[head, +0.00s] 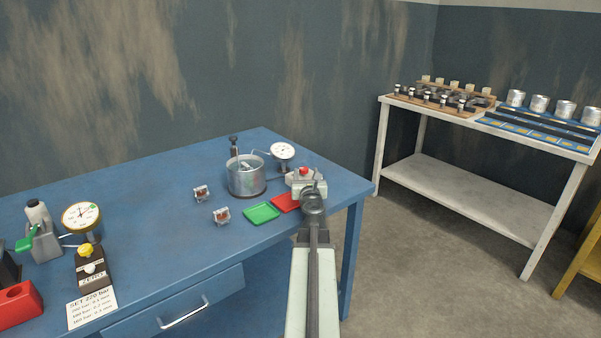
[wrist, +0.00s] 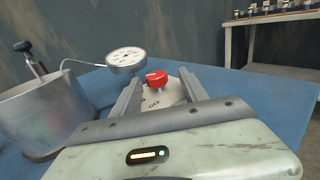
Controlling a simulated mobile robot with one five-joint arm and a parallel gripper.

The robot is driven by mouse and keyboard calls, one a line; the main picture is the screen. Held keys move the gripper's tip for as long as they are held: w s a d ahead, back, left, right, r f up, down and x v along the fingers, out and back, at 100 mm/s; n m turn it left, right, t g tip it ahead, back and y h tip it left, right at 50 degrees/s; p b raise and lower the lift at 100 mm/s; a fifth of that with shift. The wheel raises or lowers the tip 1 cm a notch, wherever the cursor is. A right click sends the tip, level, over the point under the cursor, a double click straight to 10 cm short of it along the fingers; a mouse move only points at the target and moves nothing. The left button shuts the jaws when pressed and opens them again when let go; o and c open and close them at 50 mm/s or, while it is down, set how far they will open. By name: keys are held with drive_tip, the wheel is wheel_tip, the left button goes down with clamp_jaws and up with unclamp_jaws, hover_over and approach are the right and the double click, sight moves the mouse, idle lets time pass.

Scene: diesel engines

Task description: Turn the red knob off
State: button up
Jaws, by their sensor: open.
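The red knob (wrist: 157,78) sits on a pale base plate (wrist: 165,97) with dark lettering, on the blue table. In the wrist view it lies ahead of and between the two fingers of my gripper (wrist: 157,88), which are apart and empty. In the head view the red knob (head: 303,171) shows at the table's right end, just beyond my gripper (head: 312,187), which partly hides its base. I cannot tell whether the fingers touch the knob.
A metal pot (head: 246,176) and a dial gauge (head: 282,152) stand left of the knob. Green (head: 262,212) and red (head: 285,203) trays lie in front. The blue table (head: 150,200) ends just right of my gripper. A white bench (head: 470,185) stands farther right.

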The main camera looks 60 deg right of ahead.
drive_tip(key=shift+w+d, duration=0.5)
drive_tip(key=shift+w, duration=0.1)
drive_tip(key=shift+w+a, duration=0.1)
drive_tip(key=shift+w, duration=0.05)
clamp_jaws()
